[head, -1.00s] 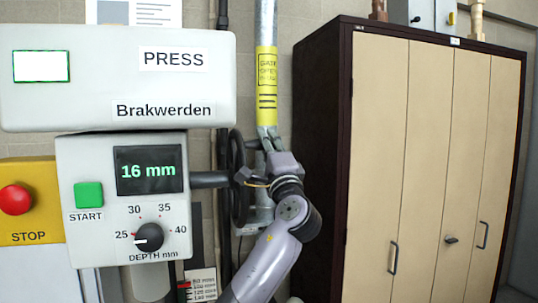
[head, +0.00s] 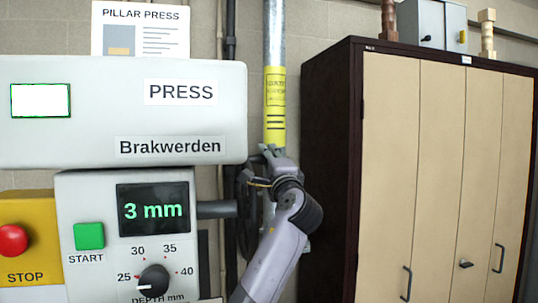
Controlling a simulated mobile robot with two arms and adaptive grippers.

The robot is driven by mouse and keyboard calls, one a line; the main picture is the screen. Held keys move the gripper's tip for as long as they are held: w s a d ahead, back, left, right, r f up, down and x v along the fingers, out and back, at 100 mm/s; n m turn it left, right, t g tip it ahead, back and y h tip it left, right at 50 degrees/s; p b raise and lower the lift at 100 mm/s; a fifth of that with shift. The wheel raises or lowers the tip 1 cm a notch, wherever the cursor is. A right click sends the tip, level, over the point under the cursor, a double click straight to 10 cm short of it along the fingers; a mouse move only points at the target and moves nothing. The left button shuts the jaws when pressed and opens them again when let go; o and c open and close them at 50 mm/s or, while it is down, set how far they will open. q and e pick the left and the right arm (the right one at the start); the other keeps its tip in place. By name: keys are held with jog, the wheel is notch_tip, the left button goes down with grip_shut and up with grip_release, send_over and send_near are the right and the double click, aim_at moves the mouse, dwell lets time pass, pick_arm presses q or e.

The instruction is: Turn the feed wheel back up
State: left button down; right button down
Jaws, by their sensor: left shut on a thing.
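The feed wheel (head: 243,222) is a black handwheel seen nearly edge-on, on a grey shaft (head: 217,209) at the right side of the press control box (head: 100,190). My left gripper (head: 271,151) is at the upper part of the wheel, shut, its fingertips pointing up. It appears to hold the wheel's rim or handle; the gripped part is hidden behind the fingers. The display (head: 153,208) reads "3 mm" in green. My right gripper is out of view.
A press head (head: 120,130) is above the control box. A grey pipe with a yellow label (head: 275,105) stands behind the gripper. A tall dark cabinet with beige doors (head: 440,170) is close on the right. A green start button (head: 89,235) and red stop button (head: 13,240) are left.

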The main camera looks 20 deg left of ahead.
pick_arm(q)
jog(key=shift+w+a+f, duration=0.15)
jog(key=shift+w+f, duration=0.05)
jog(key=shift+f, duration=0.3)
dwell(0.9)
jog(key=c, duration=1.7)
grip_release()
jog(key=o, duration=0.3)
jog(key=shift+w+a, duration=0.15)
jog(key=shift+w, duration=0.05)
jog(key=shift+o, duration=0.2)
jog(key=shift+s+d+r, duration=0.1)
jog(key=shift+s+d, duration=0.3)
jog(key=shift+s, duration=0.05)
jog(key=v, duration=1.1)
jog(key=shift+c, duration=0.3)
